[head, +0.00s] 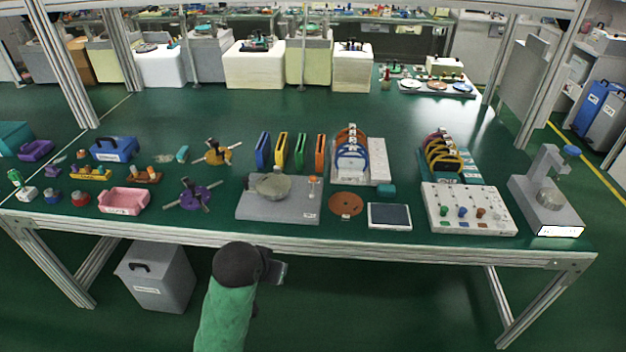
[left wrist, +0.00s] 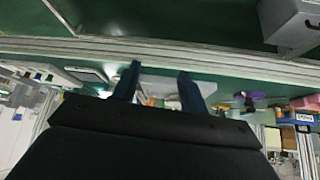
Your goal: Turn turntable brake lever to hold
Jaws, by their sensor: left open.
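The turntable is a grey base plate (head: 250,209) with a round grey-green disc (head: 273,186) on it, near the front edge of the green bench. A small orange-topped post (head: 313,182) stands at the base's right rear corner; it may be the brake lever, but it is too small to read its setting. My left gripper (head: 279,272) is below and in front of the bench edge, apart from the turntable. In the left wrist view its two fingers (left wrist: 158,88) are spread with nothing held. A pale plate, likely the turntable base (left wrist: 165,88), shows beyond them. My right gripper is not in view.
The bench's front rail (head: 350,245) lies between my gripper and the turntable. Right of the turntable are a brown disc (head: 346,204), a dark-screened tablet (head: 389,216) and a white knob panel (head: 468,222). A purple fixture (head: 194,196) stands left.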

